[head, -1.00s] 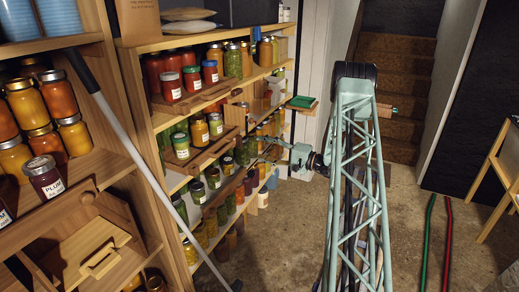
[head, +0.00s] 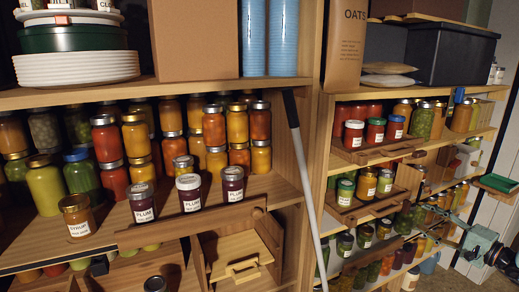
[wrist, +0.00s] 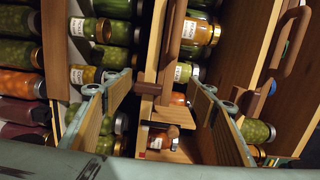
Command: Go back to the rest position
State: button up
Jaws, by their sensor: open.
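My gripper (wrist: 163,92) is open in the wrist view, its two wood-lined fingers wide apart. I see nothing gripped between them. Beyond and between the fingers are a wooden tray edge and several labelled jars; I cannot tell how far off they are. In the head view my arm's pale green end (head: 480,246) is at the right edge, pointing left toward the right-hand shelf unit. The fingertips are too small there to judge against the shelves.
The right shelf unit (head: 330,130) holds jars on wooden trays. A grey pole (head: 306,180) leans between the units. A green box (head: 498,184) sits at the right.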

jog(key=s+a+r+n+g+y, duration=0.1)
jog(key=s+a+r+n+g, duration=0.15)
jog(key=a+r, duration=0.7)
jog(key=s+a+r+n+g+y, duration=0.15)
jog(key=a+r+g, duration=0.25)
jog(key=a, duration=1)
jog(key=s+a+r+n+g+y, duration=0.1)
jog(key=a+r+n+g+y, duration=0.15)
jog(key=a+r, duration=0.7)
jog(key=s+a+r+n+g+h, duration=0.2)
jog(key=s+a+r+g+h, duration=0.1)
jog(key=s+a, duration=0.85)
jog(key=s+a+r+n+g+h, duration=0.2)
jog(key=s+a+r+g+h, duration=0.1)
jog(key=s+a, duration=0.9)
jog(key=s+d+r+n+t+h, duration=0.1)
jog(key=s+h, duration=0.2)
jog(key=s, duration=0.8)
jog(key=s+d+r+n+t+h, duration=0.1)
jog(key=s+h, duration=0.1)
jog(key=s, duration=1)
jog(key=shift+s+n+t+h+p, duration=0.15)
jog(key=shift+n+t+h+p, duration=0.2)
jog(key=shift+t+h, duration=0.05)
jog(key=shift+d, duration=0.1)
